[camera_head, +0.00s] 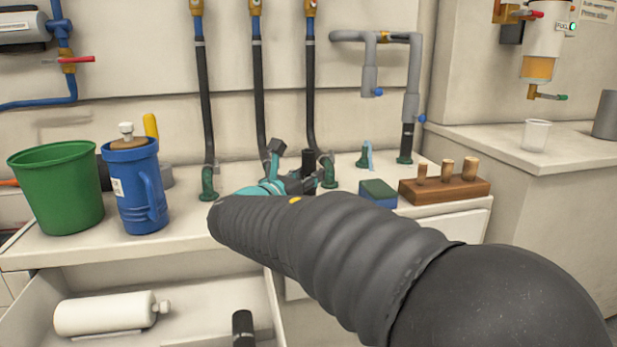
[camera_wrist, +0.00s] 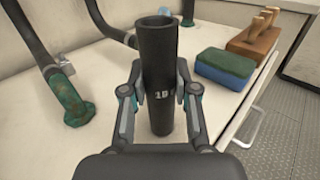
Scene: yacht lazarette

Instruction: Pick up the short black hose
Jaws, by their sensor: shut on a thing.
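The short black hose (camera_wrist: 157,75) stands upright between the two fingers of my gripper (camera_wrist: 158,100) in the wrist view. It has an open top end and a pale marking, partly readable, on its side. My gripper is shut on it, one finger on each side. In the head view my gripper (camera_head: 286,180) is at the counter, beyond my dark arm, and the hose (camera_head: 308,160) shows just behind its fingers. The hose's lower end is near the counter top; I cannot tell whether it touches.
Green fittings (camera_head: 208,184) and tall black hoses (camera_head: 257,90) stand behind. A sponge (camera_head: 378,193) and a wooden block with pegs (camera_head: 444,190) are to the right. A green bucket (camera_head: 57,190) and blue jug (camera_head: 135,190) are left. An open drawer (camera_head: 200,300) holds a white bottle (camera_head: 108,312).

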